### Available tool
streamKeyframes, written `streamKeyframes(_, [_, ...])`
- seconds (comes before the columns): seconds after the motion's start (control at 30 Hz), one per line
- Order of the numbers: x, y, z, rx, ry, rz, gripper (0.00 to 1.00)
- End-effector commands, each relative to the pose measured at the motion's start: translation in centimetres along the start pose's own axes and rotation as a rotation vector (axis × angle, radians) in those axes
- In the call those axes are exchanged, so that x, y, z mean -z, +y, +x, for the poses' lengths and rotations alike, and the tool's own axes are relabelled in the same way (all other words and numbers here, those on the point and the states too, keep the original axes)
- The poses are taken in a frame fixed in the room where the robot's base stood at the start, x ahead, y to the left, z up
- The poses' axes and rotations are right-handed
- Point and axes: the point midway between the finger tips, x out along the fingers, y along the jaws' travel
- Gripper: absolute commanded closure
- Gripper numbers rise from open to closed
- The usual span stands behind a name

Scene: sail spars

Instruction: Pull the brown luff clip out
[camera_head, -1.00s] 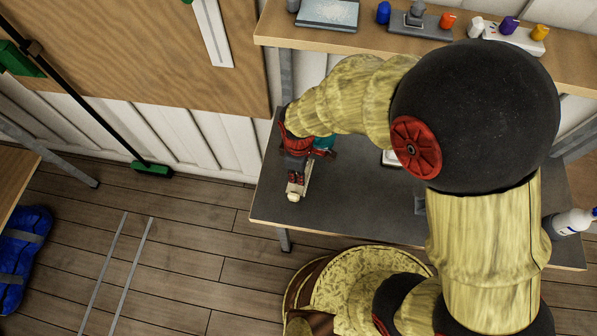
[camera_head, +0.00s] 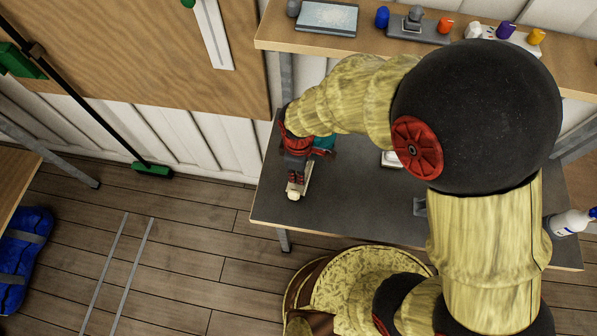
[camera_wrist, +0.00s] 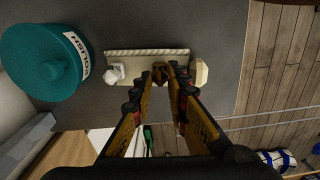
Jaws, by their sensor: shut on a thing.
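In the wrist view my gripper (camera_wrist: 168,72) has its two fingers drawn together at the tips. They are shut on the small brown luff clip (camera_wrist: 159,72), which is mostly hidden between them. The clip is at a cream spar piece (camera_wrist: 146,53) lying on the grey bench top. I cannot tell whether the clip is still seated in it. A white knob (camera_wrist: 116,72) is left of the fingertips and a cream end block (camera_wrist: 201,72) is right of them. In the head view my gripper (camera_head: 297,178) is over the cream piece (camera_head: 293,194) near the bench's left end.
A teal polish tin (camera_wrist: 45,62) stands close to the left of the fingers in the wrist view. The grey bench (camera_head: 345,210) has free room right of my gripper. A wooden shelf (camera_head: 375,52) with several small things runs behind.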

Motion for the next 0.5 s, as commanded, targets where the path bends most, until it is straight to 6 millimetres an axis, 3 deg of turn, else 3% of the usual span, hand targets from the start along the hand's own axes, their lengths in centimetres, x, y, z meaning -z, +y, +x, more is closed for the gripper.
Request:
streamKeyframes(0.27, [0.0,0.0,-0.1,0.000,0.000,0.000,1.00])
streamKeyframes(0.5, [0.0,0.0,-1.6,0.000,0.000,0.000,1.00])
